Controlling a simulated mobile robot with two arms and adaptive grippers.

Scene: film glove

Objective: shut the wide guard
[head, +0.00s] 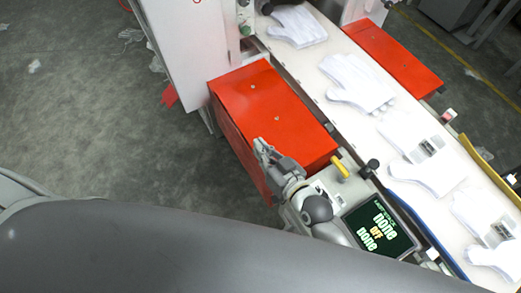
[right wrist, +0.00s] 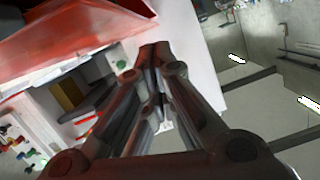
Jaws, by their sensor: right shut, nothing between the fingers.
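A large red guard (head: 275,115) sits on the near side of the conveyor, its flat top and left side facing me in the head view. In the right wrist view a red panel (right wrist: 70,32) stands raised over an open cavity (right wrist: 75,92) with dark and yellowish parts inside. My right gripper (head: 260,147) is shut and empty at the guard's lower left edge; its closed fingers also show in the right wrist view (right wrist: 154,55). I cannot tell whether they touch the guard. My left gripper is not in view.
A second red cover (head: 393,58) lies across the conveyor (head: 325,70), which carries several white gloves (head: 358,83). A control panel with a screen (head: 378,225) stands right of my right gripper. A white cabinet (head: 185,45) rises behind the guard. The floor at left is mostly free.

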